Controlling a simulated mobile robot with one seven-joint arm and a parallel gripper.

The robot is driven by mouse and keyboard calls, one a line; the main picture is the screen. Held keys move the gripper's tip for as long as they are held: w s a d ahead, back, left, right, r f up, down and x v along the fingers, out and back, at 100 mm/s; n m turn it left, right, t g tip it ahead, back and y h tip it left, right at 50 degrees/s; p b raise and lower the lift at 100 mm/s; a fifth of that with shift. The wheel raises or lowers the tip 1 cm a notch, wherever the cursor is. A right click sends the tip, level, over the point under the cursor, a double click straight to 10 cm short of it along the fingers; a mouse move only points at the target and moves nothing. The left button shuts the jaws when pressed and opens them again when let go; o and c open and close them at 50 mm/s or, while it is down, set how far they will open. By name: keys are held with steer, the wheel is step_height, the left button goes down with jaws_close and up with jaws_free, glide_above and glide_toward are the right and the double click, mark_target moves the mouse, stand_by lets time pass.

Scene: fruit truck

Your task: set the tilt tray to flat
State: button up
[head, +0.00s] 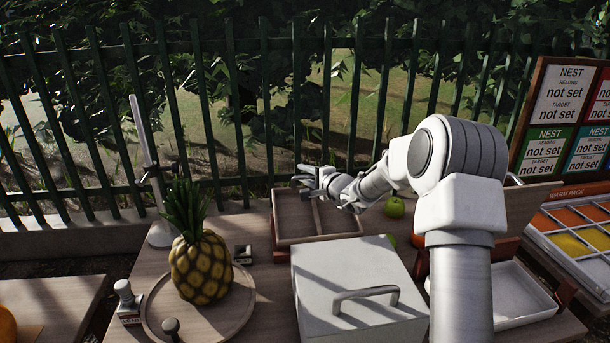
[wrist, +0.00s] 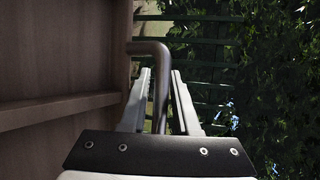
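A shallow wooden tray (head: 290,240) with a divider stands at the back of the table in the head view; it looks like the tilt tray, but its exact angle is hard to judge. In the wrist view its brown wooden face (wrist: 60,60) fills the left side. A dark bent handle (wrist: 162,75) stands out from the wood. My gripper (head: 308,182) is over the tray's far part. In the wrist view my gripper's fingers (wrist: 161,72) are apart, one on each side of the handle, with narrow gaps showing beside it.
A white lidded box (head: 345,290) stands in front of the tray. A pineapple (head: 201,268) on a round board is at left. A green apple (head: 395,207) lies right of my gripper. A white tray (head: 515,290) is at right. A green fence (head: 240,110) runs behind.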

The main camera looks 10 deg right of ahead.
jaws_close()
stand_by(1.4)
